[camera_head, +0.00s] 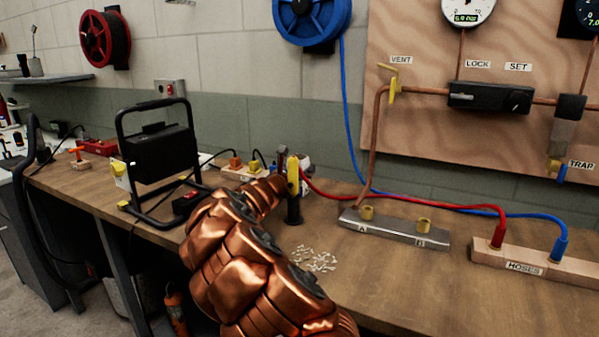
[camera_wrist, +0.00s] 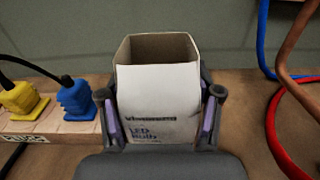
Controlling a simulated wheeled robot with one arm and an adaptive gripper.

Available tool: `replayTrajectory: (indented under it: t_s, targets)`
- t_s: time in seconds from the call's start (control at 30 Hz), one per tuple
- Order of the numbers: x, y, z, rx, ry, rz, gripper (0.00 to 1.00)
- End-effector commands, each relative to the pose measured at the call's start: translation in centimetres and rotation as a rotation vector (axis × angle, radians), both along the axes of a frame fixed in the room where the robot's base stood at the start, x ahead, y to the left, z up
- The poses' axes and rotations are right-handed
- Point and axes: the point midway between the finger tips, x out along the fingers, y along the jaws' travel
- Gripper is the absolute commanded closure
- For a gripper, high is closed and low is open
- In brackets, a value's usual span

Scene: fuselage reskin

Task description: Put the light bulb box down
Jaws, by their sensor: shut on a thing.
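The light bulb box (camera_wrist: 158,95) is a white carton with an open top and "LED Bulb" printed on its front. In the wrist view it stands upright between the two fingers of my gripper (camera_wrist: 162,98), which is shut on its sides. The lower part of the box is hidden by my gripper, so I cannot tell whether it touches the bench. In the head view my copper-coloured arm reaches over the wooden workbench (camera_head: 390,280), and a white patch of what looks like the box (camera_head: 305,163) shows behind the arm's end.
A plug block (camera_wrist: 50,132) with yellow and blue plugs is left of the box; red and blue hoses are on its right. A metal block marked A and B (camera_head: 395,229), a hose block (camera_head: 540,262), a black work lamp (camera_head: 160,150) and small pale scattered bits (camera_head: 314,259) occupy the bench.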

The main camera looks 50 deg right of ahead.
Motion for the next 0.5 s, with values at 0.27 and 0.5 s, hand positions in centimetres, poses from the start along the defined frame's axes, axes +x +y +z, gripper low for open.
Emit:
replayTrajectory:
  t_s: [0.27,0.5]
  targets:
    - [0.03,0.02,-0.09,-0.001,0.000,0.001,0.70]
    - [0.05,0.02,-0.34,0.000,0.000,0.001,0.25]
